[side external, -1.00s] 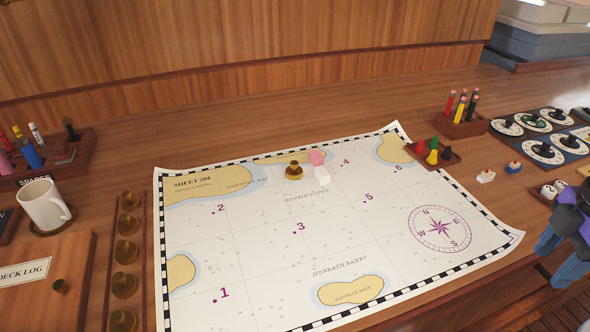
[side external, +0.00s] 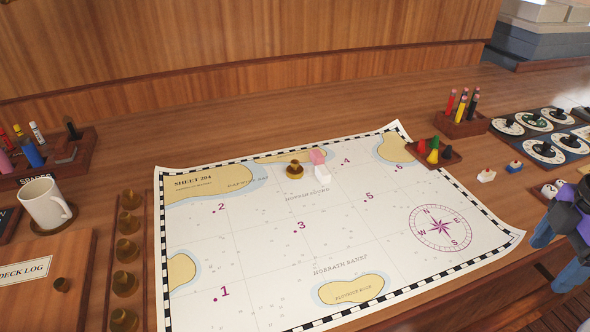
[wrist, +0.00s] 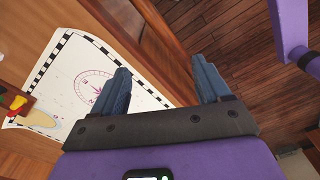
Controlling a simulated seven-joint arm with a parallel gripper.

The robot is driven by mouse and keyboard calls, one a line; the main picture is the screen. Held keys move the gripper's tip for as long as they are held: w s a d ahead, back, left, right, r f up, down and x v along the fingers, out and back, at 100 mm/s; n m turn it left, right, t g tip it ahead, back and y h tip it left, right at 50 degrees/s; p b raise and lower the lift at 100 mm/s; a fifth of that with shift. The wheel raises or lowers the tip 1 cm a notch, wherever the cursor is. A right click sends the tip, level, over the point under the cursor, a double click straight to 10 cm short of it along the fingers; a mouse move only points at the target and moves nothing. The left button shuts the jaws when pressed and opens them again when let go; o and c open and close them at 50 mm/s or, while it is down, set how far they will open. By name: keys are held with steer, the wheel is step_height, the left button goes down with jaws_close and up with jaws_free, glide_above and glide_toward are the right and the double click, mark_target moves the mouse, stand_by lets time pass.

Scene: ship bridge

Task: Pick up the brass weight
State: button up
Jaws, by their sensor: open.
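My gripper (side external: 550,262) is at the right edge, beyond the chart's right side and far from the weights. In the wrist view its two blue fingers (wrist: 162,70) are apart and empty, over the desk edge. No brass weight shows in that view.
A tray of coloured pawns (side external: 434,152) and a pencil holder (side external: 462,122) stand at the chart's far right corner. Dials (side external: 545,152) lie further right. A white mug (side external: 45,203) stands at left. The chart's middle is mostly clear.

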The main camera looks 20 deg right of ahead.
steer(key=w+a+r+m+t+y, duration=0.1)
steer(key=w+a+r, duration=0.1)
steer(key=w+a, duration=0.75)
steer(key=w+a+r+m+y, duration=0.1)
steer(key=w+a+r+m, duration=0.15)
steer(key=w+a, duration=0.65)
steer(key=r+m+t, duration=0.2)
glide_above(295, 161)
steer(key=s+d, duration=0.4)
steer(key=s, duration=0.2)
steer(key=shift+t, duration=0.3)
steer(key=x, duration=1.7)
steer(key=shift+w+a+f, duration=0.2)
steer(key=shift+a+f, duration=0.05)
steer(key=c, duration=1.3)
